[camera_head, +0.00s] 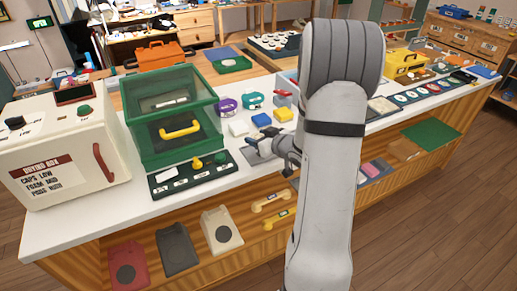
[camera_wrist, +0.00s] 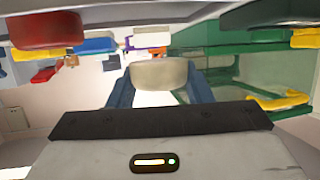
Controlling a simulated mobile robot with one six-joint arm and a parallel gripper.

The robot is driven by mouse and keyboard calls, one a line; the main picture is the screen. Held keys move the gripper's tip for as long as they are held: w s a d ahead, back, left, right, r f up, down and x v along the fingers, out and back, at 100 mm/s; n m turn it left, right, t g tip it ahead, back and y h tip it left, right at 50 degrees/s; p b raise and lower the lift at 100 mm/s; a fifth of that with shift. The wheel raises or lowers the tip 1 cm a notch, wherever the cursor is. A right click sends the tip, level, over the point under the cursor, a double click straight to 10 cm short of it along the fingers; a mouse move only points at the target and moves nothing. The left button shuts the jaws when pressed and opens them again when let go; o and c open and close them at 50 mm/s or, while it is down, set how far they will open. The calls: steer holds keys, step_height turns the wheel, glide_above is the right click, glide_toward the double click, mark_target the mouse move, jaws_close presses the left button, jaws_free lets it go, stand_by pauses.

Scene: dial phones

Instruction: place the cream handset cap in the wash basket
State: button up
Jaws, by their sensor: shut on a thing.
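The cream handset cap (camera_wrist: 158,74) is a short round piece held between the blue fingers of my gripper (camera_wrist: 158,88) in the wrist view. My gripper (camera_head: 268,146) is low over the white counter in the head view, just right of the green clear-walled case, partly hidden by my arm. The cap cannot be made out clearly there. The green case (camera_head: 150,146) has a yellow handle on its front and a pale item inside; it also shows at right in the wrist view (camera_wrist: 240,53). I cannot tell which container is the wash basket.
Blue (camera_head: 261,119), yellow (camera_head: 283,114) and white (camera_head: 238,128) blocks stand behind my gripper. A cream drying box (camera_head: 65,148) stands at left. Handsets lie on the shelf below the counter (camera_head: 75,235).

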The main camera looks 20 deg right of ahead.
steer(key=shift+f, duration=2)
steer(key=shift+f, duration=0.1)
steer(key=shift+f+b, duration=0.15)
steer(key=shift+b, duration=0.2)
steer(key=o, duration=1)
steer(key=shift+c, duration=0.2)
